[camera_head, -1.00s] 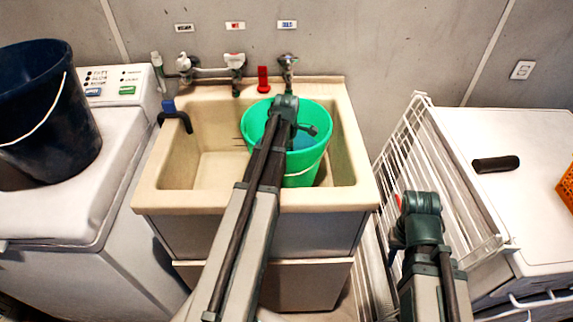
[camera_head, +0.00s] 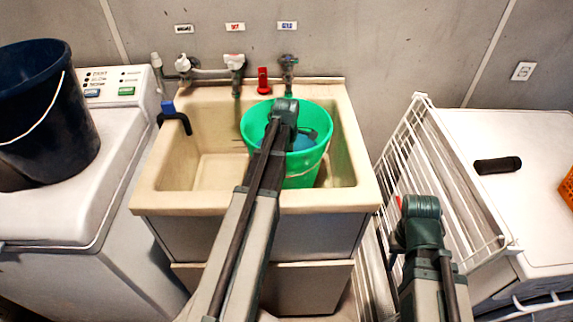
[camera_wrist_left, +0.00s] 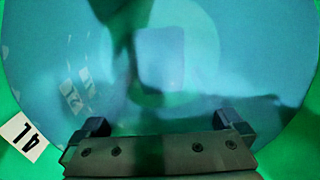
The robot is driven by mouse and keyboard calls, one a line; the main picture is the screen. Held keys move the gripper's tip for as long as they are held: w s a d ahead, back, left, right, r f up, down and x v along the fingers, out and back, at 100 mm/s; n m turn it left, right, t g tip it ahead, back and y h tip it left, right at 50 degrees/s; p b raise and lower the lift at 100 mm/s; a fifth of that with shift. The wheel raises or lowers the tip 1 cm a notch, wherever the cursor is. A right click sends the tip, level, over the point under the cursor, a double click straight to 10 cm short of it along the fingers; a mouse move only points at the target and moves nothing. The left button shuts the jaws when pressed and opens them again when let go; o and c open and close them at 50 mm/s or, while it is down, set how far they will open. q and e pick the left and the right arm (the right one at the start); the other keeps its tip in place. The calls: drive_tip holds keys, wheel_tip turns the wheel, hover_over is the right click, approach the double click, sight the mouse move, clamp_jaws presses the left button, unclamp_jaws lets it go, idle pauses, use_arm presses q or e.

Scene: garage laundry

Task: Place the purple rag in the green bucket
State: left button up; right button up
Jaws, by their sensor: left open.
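The green bucket (camera_head: 302,172) stands in the right part of the beige sink. My left arm reaches over it, with the wrist above the bucket's mouth. In the left wrist view the bucket's green wall (camera_wrist_left: 290,150) surrounds a blue, water-like surface (camera_wrist_left: 210,60) with reflections and a dark shadow. My left gripper (camera_wrist_left: 162,121) is open there, its two fingers wide apart with nothing seen between them. No purple rag shows in any view. My right gripper (camera_head: 398,240) is beside the white rack; its fingers are mostly hidden by the arm.
The beige sink (camera_head: 180,203) has free room left of the bucket. Taps (camera_head: 236,66) and a red object (camera_head: 263,80) are behind it. A dark bucket (camera_head: 45,110) stands on the left washing machine (camera_head: 50,215). A white wire rack (camera_head: 440,150) is at the right.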

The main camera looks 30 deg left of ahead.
use_arm(q)
wheel_tip(320, 180, up, 13)
drive_tip(key=p, duration=1.3)
drive_tip(key=shift+r, duration=0.15)
